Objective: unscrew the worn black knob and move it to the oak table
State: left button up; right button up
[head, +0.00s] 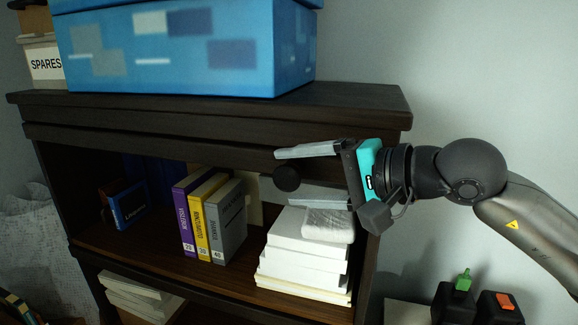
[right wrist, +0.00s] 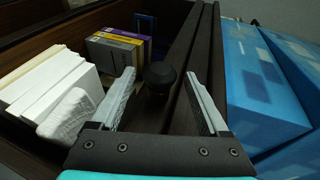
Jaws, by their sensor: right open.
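The black knob (head: 286,178) is a small round dark knob at the front of the dark wooden bookcase (head: 260,122), just under its top board. In the right wrist view the knob (right wrist: 160,74) shows between the tips of the two fingers, with a gap on each side. My right gripper (head: 277,170) is open, its grey fingers pointing left, one above and one below the knob. I see no contact with the knob. My left gripper is not in view. I cannot make out the oak table.
A blue box (head: 185,50) and a SPARES box (head: 45,65) stand on the bookcase. Books (head: 228,220) and a white stack (head: 300,260) fill the shelf below the gripper. Green and orange-topped dark items (head: 455,298) stand at lower right.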

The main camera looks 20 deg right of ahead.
jog(key=shift+x, duration=0.95)
grip_shut()
dwell(0.6)
dwell(0.4)
jog(key=shift+p, duration=0.3)
dwell(0.4)
